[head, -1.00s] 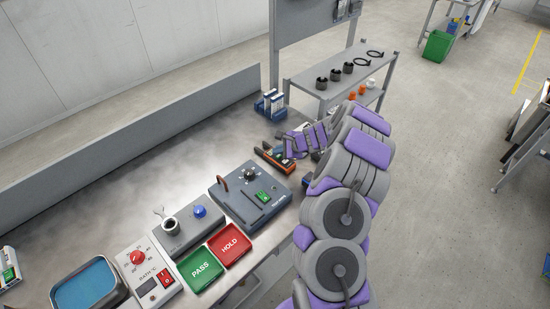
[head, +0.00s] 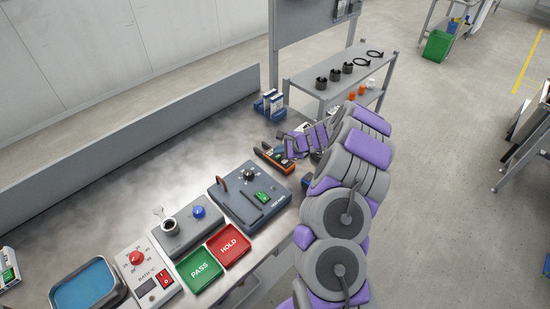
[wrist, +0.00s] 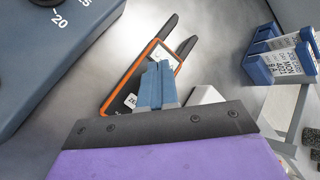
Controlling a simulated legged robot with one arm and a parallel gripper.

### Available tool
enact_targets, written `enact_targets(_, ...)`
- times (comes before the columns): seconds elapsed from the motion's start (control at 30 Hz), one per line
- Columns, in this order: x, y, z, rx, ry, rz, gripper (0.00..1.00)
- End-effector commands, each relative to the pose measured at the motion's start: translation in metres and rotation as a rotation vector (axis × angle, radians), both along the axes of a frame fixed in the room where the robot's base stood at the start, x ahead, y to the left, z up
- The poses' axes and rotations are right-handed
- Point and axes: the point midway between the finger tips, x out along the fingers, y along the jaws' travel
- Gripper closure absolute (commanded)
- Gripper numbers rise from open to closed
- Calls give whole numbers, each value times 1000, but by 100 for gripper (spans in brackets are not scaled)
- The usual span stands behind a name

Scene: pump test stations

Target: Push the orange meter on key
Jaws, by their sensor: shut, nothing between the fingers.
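The orange-edged meter (wrist: 125,80) lies on the bench, with a dark face and two dark prongs at its upper end. My gripper (wrist: 158,66) is shut and empty. In the wrist view its blue-grey fingers lie across the meter's middle face, just below the pale display (wrist: 173,56). They hide part of the face, and I cannot make out the on key. I cannot tell whether the fingertips touch the meter.
A blue-grey instrument box (head: 250,192) with a dial stands beside the meter. A blue holder with cards (head: 269,104) stands at the bench's far end. Green PASS (head: 201,269) and red HOLD (head: 229,246) trays sit nearer. A small white object (wrist: 206,95) is right of the fingers.

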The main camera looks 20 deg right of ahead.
Motion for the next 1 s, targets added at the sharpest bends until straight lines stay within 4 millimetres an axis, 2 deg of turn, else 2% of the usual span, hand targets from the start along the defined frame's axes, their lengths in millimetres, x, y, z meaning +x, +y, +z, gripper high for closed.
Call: enact_targets(1.0,-1,2,-7,1,0,-1,100)
